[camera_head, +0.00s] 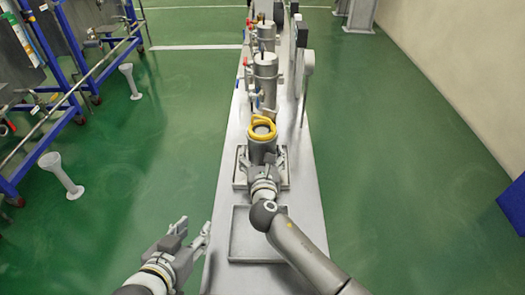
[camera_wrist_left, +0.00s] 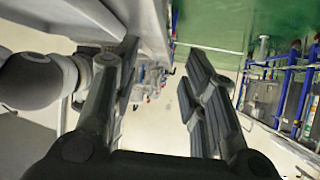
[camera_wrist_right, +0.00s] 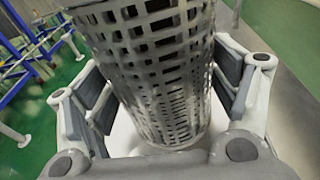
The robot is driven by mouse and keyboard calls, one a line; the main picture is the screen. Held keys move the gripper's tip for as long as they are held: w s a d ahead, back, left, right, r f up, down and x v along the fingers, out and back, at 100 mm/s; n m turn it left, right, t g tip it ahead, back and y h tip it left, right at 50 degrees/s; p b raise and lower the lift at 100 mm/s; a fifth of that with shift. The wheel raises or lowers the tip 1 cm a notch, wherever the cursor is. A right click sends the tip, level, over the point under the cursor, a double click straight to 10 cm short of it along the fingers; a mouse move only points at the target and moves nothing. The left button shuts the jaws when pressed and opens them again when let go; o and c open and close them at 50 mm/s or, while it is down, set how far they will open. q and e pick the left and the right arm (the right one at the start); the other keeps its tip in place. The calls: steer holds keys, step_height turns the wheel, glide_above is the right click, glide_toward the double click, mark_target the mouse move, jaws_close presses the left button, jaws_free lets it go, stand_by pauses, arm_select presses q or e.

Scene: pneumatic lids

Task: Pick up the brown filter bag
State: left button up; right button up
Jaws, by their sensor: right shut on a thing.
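A grey metal cylinder (camera_head: 262,150) with a yellow ring (camera_head: 261,127) around its top stands over the far tray on the narrow bench. In the right wrist view it is a perforated metal basket (camera_wrist_right: 165,70). My right gripper (camera_head: 264,165) is shut on this basket, with a finger on each side of it. No clearly brown filter bag shows; I cannot tell whether the yellow ring belongs to it. My left gripper (camera_head: 192,232) is open and empty, left of the bench; its parted fingers show in the left wrist view (camera_wrist_left: 160,85).
A shallow empty tray (camera_head: 246,232) lies on the bench nearer to me. Metal housings (camera_head: 265,75) with valves stand further along the bench. Blue-framed racks (camera_head: 85,65) and white funnel-like stands (camera_head: 62,175) are at the left. The green floor right of the bench is clear.

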arm_select(q)
steer(key=shift+c, duration=0.9)
steer(key=w+d+m, duration=0.1)
steer(key=w+d+r+m, duration=0.1)
steer(key=w+d+m, duration=0.1)
steer(key=w+d+r+m, duration=0.1)
steer(key=w, duration=0.1)
steer(key=shift+w+d+r+m+h, duration=0.15)
steer(key=shift+d+r+m+h, duration=0.15)
steer(key=shift+d+h, duration=0.1)
steer(key=w+d+r+m, duration=0.5)
steer(key=m, duration=0.1)
steer(key=m+y, duration=0.3)
steer(key=m, duration=0.5)
glide_toward(257, 116)
steer(key=shift+x, duration=4.15)
steer(key=shift+a, duration=0.1)
